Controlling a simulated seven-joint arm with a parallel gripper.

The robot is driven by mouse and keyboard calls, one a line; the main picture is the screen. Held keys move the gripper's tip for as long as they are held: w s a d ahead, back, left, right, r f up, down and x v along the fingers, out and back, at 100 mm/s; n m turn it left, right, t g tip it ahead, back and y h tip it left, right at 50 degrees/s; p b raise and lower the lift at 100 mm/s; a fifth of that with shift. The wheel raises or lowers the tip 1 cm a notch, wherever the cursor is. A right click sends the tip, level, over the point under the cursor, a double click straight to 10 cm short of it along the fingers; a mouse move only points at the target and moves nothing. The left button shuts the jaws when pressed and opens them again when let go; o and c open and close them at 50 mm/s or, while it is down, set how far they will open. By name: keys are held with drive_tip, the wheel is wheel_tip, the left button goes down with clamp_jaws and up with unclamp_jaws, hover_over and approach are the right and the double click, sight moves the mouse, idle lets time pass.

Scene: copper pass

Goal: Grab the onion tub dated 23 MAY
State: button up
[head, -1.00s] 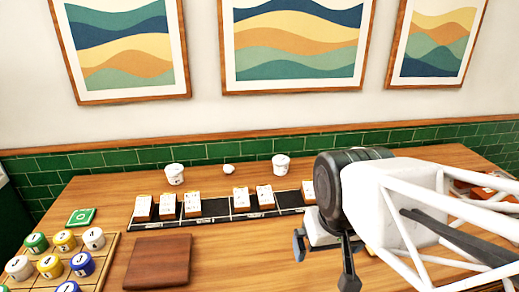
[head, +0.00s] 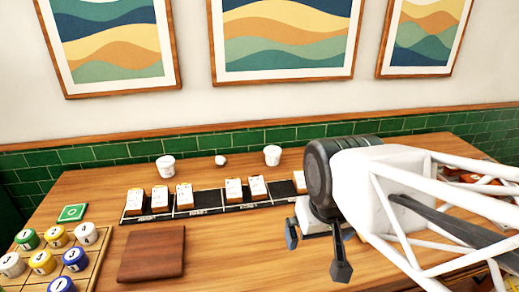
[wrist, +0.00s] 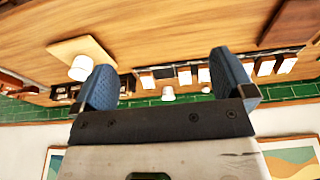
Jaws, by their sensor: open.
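Several small tubs with coloured, marked lids stand on a wooden grid board at the left, including a green-lidded tub (head: 27,238) and a blue-lidded tub (head: 75,259). Two white tubs stand near the back wall, a left one (head: 166,167) and a right one (head: 272,156). Another white tub (wrist: 81,68) stands on a light board in the wrist view. I cannot read a date or an onion label on any tub. My gripper (head: 316,252) is open and empty above the right half of the table. Its two blue fingers (wrist: 165,80) show spread in the wrist view.
A long black rail (head: 210,200) holds several white cards or boxes across the middle. A brown board (head: 152,254) lies in front of it, a green square (head: 72,213) at left. A small white object (head: 221,160) sits between the back tubs. My arm hides part of the right side.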

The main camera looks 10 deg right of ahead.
drive_tip(key=shift+w, duration=0.1)
idle(0.3)
drive_tip(key=w+d+n+g+h, duration=0.1)
drive_tip(key=w+d+n+h, duration=0.15)
drive_tip(key=w, duration=0.45)
drive_tip(key=w+d+n+h, duration=0.1)
drive_tip(key=w+n, duration=0.2)
drive_tip(key=w, duration=0.4)
drive_tip(key=n+t+h, duration=0.3)
drive_tip(key=n+h, duration=0.6)
drive_tip(key=n, duration=0.8)
approach(271, 150)
drive_tip(key=x, duration=0.2)
drive_tip(key=shift+d+f, duration=0.2)
drive_tip(key=shift+d, duration=0.25)
drive_tip(key=shift+d, duration=0.1)
drive_tip(key=shift+x, duration=1.2)
drive_tip(key=shift+d, duration=0.1)
